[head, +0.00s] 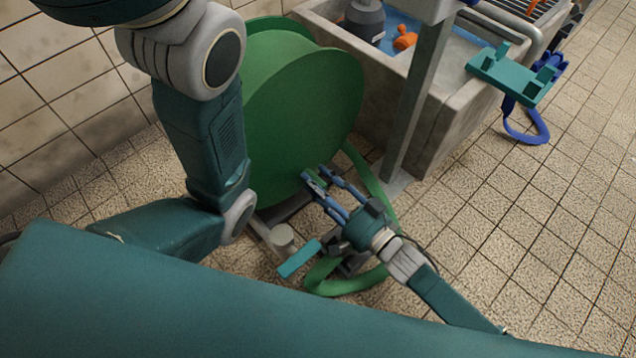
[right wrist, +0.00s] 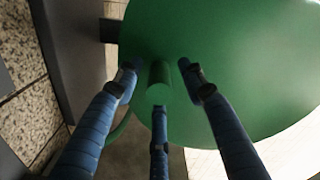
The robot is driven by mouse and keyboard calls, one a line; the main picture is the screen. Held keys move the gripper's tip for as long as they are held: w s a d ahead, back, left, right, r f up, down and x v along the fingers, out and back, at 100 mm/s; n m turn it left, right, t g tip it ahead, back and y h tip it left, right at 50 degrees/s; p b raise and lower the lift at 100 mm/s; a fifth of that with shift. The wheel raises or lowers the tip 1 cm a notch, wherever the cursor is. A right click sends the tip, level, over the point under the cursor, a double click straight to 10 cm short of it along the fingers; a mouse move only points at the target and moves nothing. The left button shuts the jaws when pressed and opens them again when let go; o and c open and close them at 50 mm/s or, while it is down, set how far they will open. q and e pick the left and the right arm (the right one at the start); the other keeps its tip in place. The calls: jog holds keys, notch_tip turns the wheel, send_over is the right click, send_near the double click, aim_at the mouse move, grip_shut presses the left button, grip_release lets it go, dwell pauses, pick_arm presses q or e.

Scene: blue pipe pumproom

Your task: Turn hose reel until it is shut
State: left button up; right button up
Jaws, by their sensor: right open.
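The hose reel (head: 312,105) is a large green drum standing on the floor beside the trough; its round side face also fills much of the right wrist view (right wrist: 240,60). A short green peg handle (right wrist: 159,82) sticks out from that face. My right gripper (head: 325,178) is at the lower front edge of the reel. In the right wrist view its blue fingers (right wrist: 160,85) are spread around the peg with gaps on both sides, so it is open. My left gripper is not in view.
A green hose (head: 375,185) loops on the tiled floor under my right arm. A concrete trough (head: 445,125) and a grey metal post (head: 418,95) stand right of the reel. A tiled wall (head: 50,90) is behind left. The floor on the right (head: 540,220) is clear.

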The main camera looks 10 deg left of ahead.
grip_shut()
jog(key=shift+w+d, duration=0.1)
jog(key=shift+w, duration=0.05)
